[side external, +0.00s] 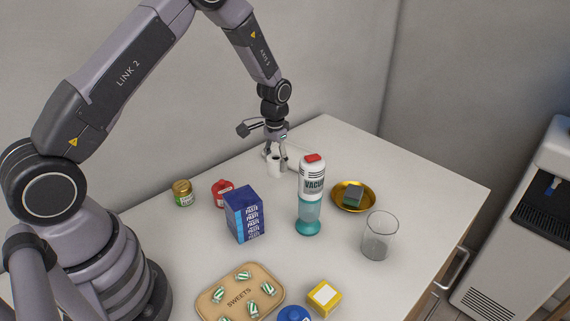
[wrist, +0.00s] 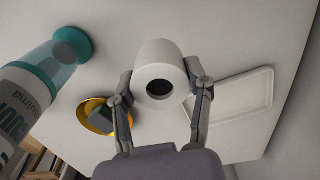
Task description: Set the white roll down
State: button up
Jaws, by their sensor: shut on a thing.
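The white roll (wrist: 155,62) is between the two fingers of my gripper (wrist: 163,98) in the wrist view, with its dark centre hole facing the camera. My gripper is shut on it. In the side external view my gripper (side external: 275,160) points down at the back of the counter, with the white roll (side external: 274,167) between its fingers. The roll is low, close to the counter top (side external: 420,190). I cannot tell whether its underside touches the counter.
A white tray (wrist: 240,95) lies beside the roll. The vacuum bottle (side external: 312,185), gold bowl (side external: 368,205) with a dark green block (side external: 353,197), blue box (side external: 243,214), red bottle (side external: 222,193), jar (side external: 183,193), glass (side external: 378,238) and sweets board (side external: 210,302) stand nearer. The counter's back right is clear.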

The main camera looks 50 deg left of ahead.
aim_at(277, 158)
notch_tip(277, 158, up, 20)
jog(key=s+d+m, duration=0.1)
jog(key=s+d, duration=0.5)
jog(key=d, duration=0.3)
jog(key=s+d+m, duration=0.1)
jog(key=s+d, duration=0.4)
jog(key=d, duration=0.4)
jog(key=f, duration=2.8)
jog(key=shift+s+f, duration=0.1)
jog(key=shift+s, duration=0.15)
jog(key=shift+f, duration=0.1)
jog(key=o, duration=1.2)
jog(key=shift+c, duration=0.2)
